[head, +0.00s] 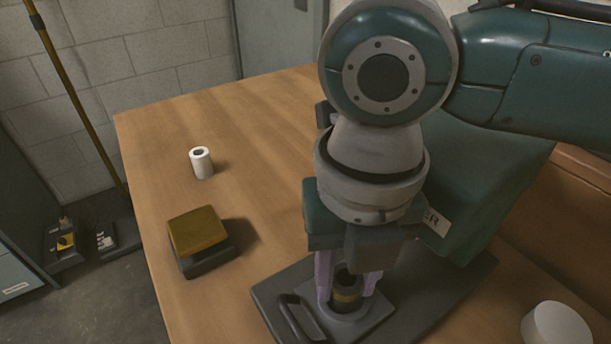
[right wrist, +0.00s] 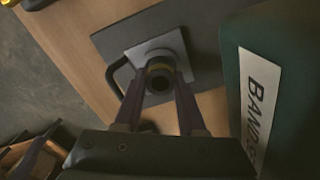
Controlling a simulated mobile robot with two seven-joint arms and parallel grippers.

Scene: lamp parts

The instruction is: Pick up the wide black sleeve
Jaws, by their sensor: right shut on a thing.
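The wide black sleeve (head: 347,286) is a short dark cylinder with a yellowish band and an open top. It stands upright over the grey square plate on the dark base at the front of the table. My right gripper (head: 345,293) points down with a purple finger on each side of it, shut on it. In the right wrist view the sleeve (right wrist: 158,76) shows between the two fingertips, its hollow end towards the camera. I cannot tell whether its bottom still touches the plate.
The dark base (head: 420,305) has a black handle (head: 300,318) at its left. A yellow-topped block (head: 197,232) and a white hollow cylinder (head: 201,163) stand to the left on open table. A green box (head: 480,190) is close on the right. A white round piece (head: 556,326) lies front right.

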